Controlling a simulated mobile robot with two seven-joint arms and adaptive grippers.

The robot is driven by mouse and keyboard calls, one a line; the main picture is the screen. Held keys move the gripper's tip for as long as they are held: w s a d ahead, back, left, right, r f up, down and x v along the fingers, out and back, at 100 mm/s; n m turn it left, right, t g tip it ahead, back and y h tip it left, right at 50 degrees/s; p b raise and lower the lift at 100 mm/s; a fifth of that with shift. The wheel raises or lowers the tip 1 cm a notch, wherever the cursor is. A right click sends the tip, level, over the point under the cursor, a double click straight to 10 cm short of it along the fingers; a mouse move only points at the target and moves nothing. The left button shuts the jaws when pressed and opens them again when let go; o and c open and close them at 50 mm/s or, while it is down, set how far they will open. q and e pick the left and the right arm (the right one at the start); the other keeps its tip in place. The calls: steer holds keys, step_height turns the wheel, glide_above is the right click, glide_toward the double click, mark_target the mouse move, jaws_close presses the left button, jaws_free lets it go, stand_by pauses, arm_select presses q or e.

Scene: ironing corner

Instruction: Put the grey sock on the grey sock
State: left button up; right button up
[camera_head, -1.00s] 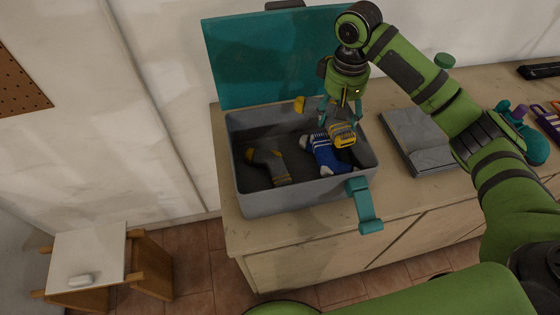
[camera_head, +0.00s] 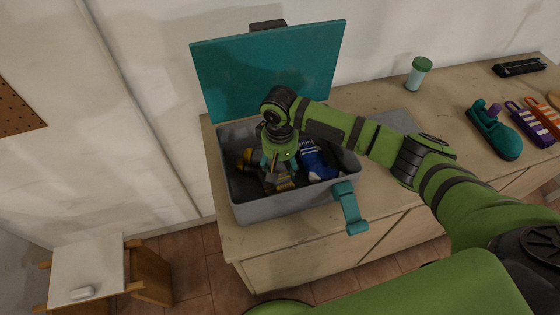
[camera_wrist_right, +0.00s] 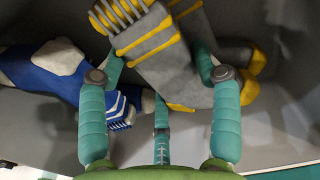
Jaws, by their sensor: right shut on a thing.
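My right gripper (camera_head: 279,170) is low inside the grey box (camera_head: 285,207), shut on a grey sock with yellow stripes. In the right wrist view this held grey sock (camera_wrist_right: 158,55) lies between the teal fingers. The other grey sock (camera_head: 245,160) lies in the box, mostly hidden below the gripper; its yellow end shows at the left. In the wrist view, grey and yellow parts of a sock show at the right, close to the held one. I cannot tell whether the two socks touch. My left gripper is not in view.
A blue and white sock (camera_head: 314,160) lies in the box, right of the gripper. The teal lid (camera_head: 268,68) stands open behind; a teal latch (camera_head: 350,207) hangs in front. A folded grey cloth (camera_head: 397,120), jar (camera_head: 418,73) and teal object (camera_head: 494,130) stand rightward on the counter.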

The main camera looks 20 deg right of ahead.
mark_target(280, 165)
steer(key=shift+f, duration=0.15)
steer(key=o, duration=1.1)
steer(key=shift+o, duration=0.2)
step_height(280, 165, up, 12)
steer(key=b, duration=0.2)
steer(key=shift+r, duration=0.2)
